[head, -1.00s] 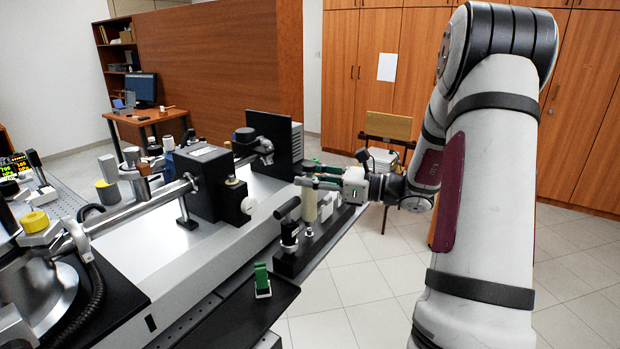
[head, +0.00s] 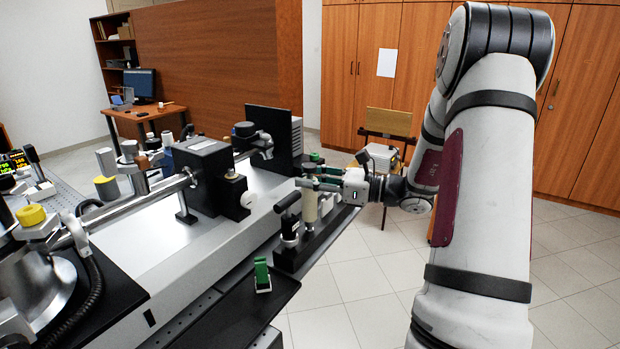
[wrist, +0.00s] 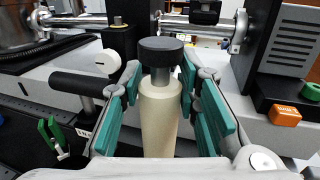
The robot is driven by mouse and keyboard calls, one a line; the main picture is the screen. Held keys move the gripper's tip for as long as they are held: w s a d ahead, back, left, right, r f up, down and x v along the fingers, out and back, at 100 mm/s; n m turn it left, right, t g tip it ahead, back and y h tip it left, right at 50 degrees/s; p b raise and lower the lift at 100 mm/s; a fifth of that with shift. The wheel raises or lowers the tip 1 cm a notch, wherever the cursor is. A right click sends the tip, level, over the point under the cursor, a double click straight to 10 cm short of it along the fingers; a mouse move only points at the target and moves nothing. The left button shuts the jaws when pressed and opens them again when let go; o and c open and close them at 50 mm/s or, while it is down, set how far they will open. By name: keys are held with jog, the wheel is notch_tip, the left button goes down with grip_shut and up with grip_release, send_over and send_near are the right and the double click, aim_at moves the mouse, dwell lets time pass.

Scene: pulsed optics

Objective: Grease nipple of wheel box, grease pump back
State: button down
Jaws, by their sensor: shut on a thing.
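The grease pump, seemingly the cream cylinder with a dark round cap, stands upright in the wrist view (wrist: 160,120) and shows in the head view (head: 310,208). My gripper (head: 318,184) is shut on it, with teal finger pads on both sides of the cylinder in the wrist view. The lower end is hidden in the wrist view; in the head view it is close to a black shelf (head: 325,238), contact unclear. A black box with a white knob (head: 205,178) sits on the bench to the left, possibly the wheel box. I cannot make out a grease nipple.
A black T-shaped handle on a metal post (head: 288,205) stands close left of the pump. A green clip-like piece (head: 262,275) is on the black tray (head: 235,312) in front. A black upright panel (head: 273,135) rises behind. Open floor lies right of the bench.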

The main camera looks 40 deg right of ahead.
jog(key=shift+f, duration=0.1)
jog(key=shift+f, duration=0.15)
jog(key=c, duration=1.1)
grip_release()
jog(key=shift+f, duration=0.1)
jog(key=s+d+r+p, duration=0.1)
jog(key=s+d, duration=0.1)
jog(key=s, duration=0.1)
jog(key=s+d+r+p, duration=0.1)
jog(key=s+d, duration=0.1)
jog(key=s, duration=0.1)
jog(key=s+d+r+p, duration=0.1)
jog(key=s+d+r, duration=0.1)
jog(key=s+d, duration=0.1)
jog(key=shift+s, duration=0.45)
